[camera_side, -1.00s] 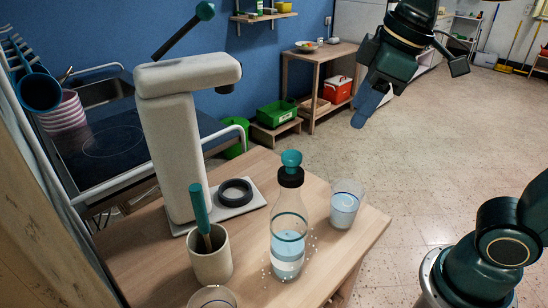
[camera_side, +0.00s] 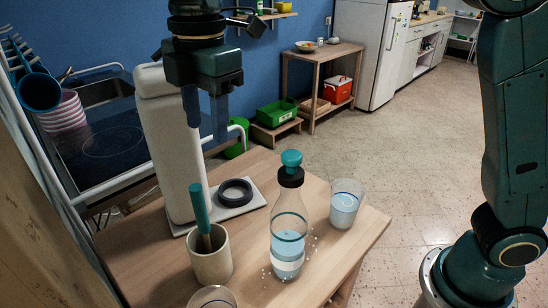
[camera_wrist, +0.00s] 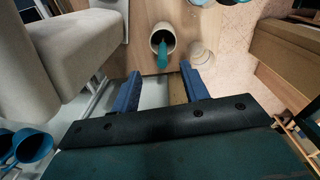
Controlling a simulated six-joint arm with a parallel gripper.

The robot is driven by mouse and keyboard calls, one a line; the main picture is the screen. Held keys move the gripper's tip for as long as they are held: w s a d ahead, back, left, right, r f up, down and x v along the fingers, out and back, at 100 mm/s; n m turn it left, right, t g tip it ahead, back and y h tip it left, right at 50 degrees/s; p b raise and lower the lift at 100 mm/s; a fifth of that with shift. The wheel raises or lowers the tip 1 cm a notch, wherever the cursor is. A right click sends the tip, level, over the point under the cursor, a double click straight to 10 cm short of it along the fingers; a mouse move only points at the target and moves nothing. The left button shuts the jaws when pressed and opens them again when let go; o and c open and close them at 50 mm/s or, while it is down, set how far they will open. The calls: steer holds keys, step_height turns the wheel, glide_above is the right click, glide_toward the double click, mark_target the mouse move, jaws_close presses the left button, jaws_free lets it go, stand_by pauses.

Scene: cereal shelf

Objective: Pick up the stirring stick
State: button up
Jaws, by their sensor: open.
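The stirring stick (camera_side: 200,209) has a teal handle and stands, leaning a little, in a beige cup (camera_side: 212,262) on the wooden table. In the wrist view the teal handle (camera_wrist: 162,54) shows inside the cup's round mouth, beyond the fingertips. My gripper (camera_side: 207,130) is open and empty, fingers pointing down. In the side view it appears above the stick, in front of the white machine. It also shows in the wrist view (camera_wrist: 160,82), with its two blue fingers spread apart. The lower part of the stick is hidden in the cup.
A white soda machine (camera_side: 167,150) stands behind the cup, with a black ring (camera_side: 235,191) on its base. A bottle with a teal stopper (camera_side: 289,230) and a glass of water (camera_side: 345,204) stand to the right. Another glass (camera_side: 212,298) is at the front edge.

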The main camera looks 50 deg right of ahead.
mark_target(194, 182)
steer(key=shift+w+a+f+n, duration=0.1)
steer(key=shift+a+f+n, duration=0.2)
steer(key=shift+a, duration=0.3)
steer(key=shift+w+a+f+n, duration=0.15)
steer(key=shift+a+n, duration=0.15)
steer(key=shift+a, duration=0.3)
steer(key=shift+w+a+f+n, duration=0.1)
steer(key=shift+a+f+n, duration=0.2)
steer(key=shift+a, duration=0.3)
steer(key=shift+f, duration=0.1)
steer(key=shift+f, duration=4.15)
steer(key=shift+s+f, duration=0.15)
steer(key=shift+f, duration=2.45)
jaws_close()
